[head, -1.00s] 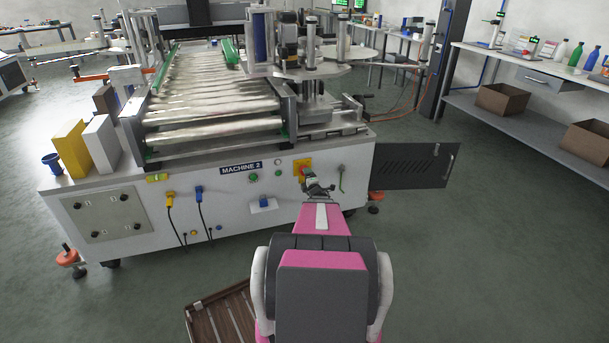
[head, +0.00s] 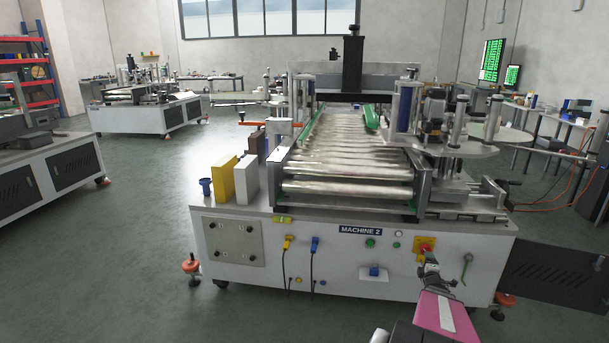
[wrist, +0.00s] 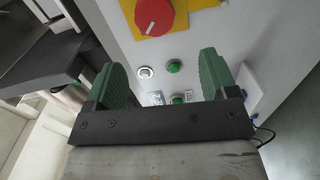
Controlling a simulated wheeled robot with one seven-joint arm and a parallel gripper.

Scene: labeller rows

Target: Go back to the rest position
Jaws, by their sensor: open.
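My gripper (head: 431,262) is at the front panel of the white machine marked MACHINE 2 (head: 335,262), in front of its right part. In the wrist view its two green fingers (wrist: 163,82) stand wide apart with nothing between them. A red rotary knob on a yellow plate (wrist: 156,16) lies just beyond the fingers, and the gripper looks apart from it. In the head view the red knob (head: 425,246) shows just above the gripper tip. My pink arm link reaches in from the bottom right.
A dark vented door (head: 560,272) stands open at the machine's right. Yellow (head: 222,178) and white (head: 246,180) boxes and a blue cup (head: 206,187) stand on its left end. Other machines (head: 150,105) stand at the back left. The floor (head: 110,270) at left is clear.

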